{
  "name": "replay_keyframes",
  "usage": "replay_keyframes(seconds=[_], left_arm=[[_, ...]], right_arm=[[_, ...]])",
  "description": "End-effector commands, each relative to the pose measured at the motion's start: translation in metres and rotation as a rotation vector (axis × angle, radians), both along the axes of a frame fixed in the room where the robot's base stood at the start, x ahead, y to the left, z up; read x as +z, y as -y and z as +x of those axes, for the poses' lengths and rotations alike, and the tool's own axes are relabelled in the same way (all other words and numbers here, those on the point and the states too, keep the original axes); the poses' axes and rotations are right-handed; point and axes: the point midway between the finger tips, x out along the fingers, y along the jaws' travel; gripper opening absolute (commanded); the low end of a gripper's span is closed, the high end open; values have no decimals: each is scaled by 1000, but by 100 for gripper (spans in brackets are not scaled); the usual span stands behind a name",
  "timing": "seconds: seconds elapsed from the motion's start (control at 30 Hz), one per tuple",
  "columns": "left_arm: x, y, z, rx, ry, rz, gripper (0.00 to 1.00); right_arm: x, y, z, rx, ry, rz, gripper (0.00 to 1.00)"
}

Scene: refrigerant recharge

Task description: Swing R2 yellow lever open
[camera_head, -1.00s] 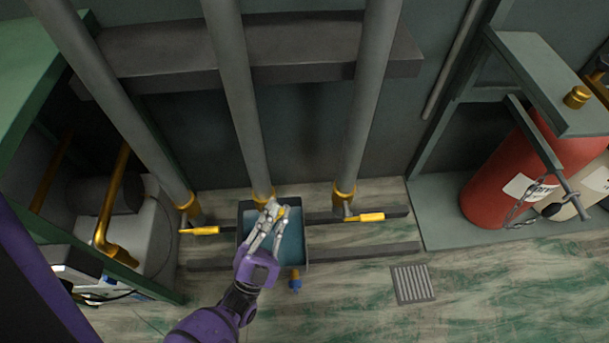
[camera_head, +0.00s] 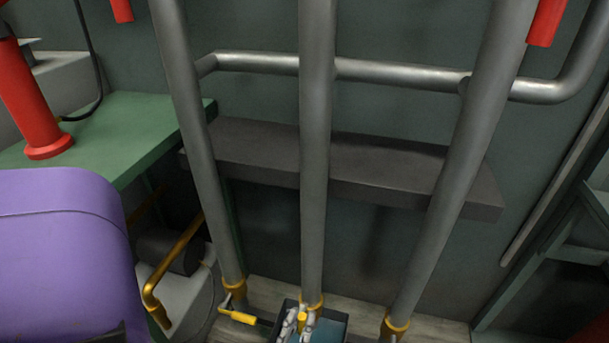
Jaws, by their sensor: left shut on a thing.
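Three grey vertical pipes end in brass valve collars low in the view. The middle pipe's yellow lever (camera_head: 302,318), which I take to be R2 though no label is readable, shows as a small piece just below its collar. My left gripper (camera_head: 298,323) is at the bottom edge, its grey fingers shut on that lever; the rest of the gripper is cut off. The left pipe's yellow lever (camera_head: 238,317) points out to the right. The right pipe's collar (camera_head: 395,327) shows, but its lever is mostly cut off. My right gripper is out of view.
A dark ledge (camera_head: 250,152) runs behind the pipes, with a horizontal pipe (camera_head: 400,73) above. A green bench (camera_head: 130,130) with a red cylinder (camera_head: 30,105) stands at left.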

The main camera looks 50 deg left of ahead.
Motion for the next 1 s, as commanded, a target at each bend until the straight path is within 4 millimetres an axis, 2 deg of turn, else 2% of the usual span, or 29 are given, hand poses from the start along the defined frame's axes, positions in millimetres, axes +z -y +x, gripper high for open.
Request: replay_keyframes(seconds=[0.3,0.33,0.47,0.8,1.0], left_arm=[[1,-3,0,4,3,-2,0],[1,-3,0,4,3,-2,17],[0,-2,0,4,2,-2,33],[1,-1,-1,2,0,-1,33],[19,-1,-1,2,1,0,33]], right_arm=[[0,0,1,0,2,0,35],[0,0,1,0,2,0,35],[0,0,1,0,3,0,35],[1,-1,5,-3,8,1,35],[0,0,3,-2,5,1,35]])
